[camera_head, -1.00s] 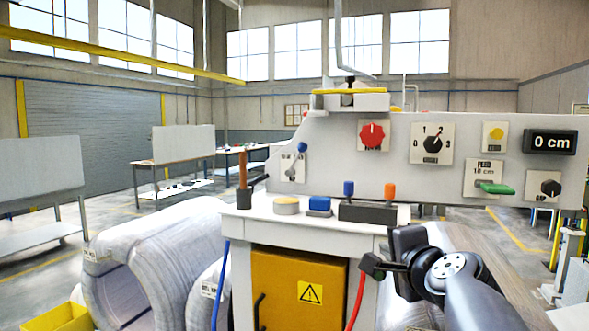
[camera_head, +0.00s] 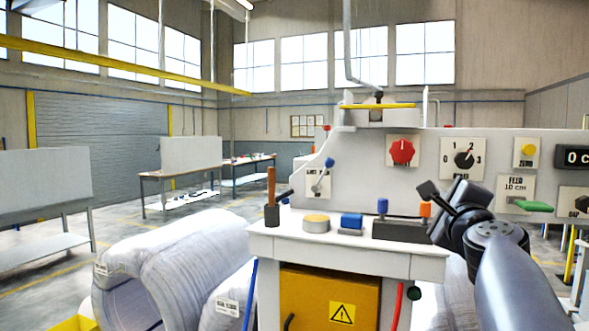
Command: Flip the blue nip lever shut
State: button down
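The blue-knobbed lever (camera_head: 329,163) stands on a small plate at the left end of the grey machine panel (camera_head: 360,175). Its knob is up and leans right; the plate's writing is too small to read surely. My gripper (camera_head: 429,191) is a dark shape at the right, in front of the panel and well to the right of the lever, apart from it. It is seen from behind and the side, so its fingers do not show clearly. Nothing is seen held in it.
A red knob (camera_head: 402,152) and black dial (camera_head: 464,159) lie right of the lever.

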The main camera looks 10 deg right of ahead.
aim_at(329, 163)
jog(key=i+j+u, duration=0.15)
jog(key=i+j, duration=0.2)
jog(key=i+l, duration=0.1)
jog(key=i, duration=0.45)
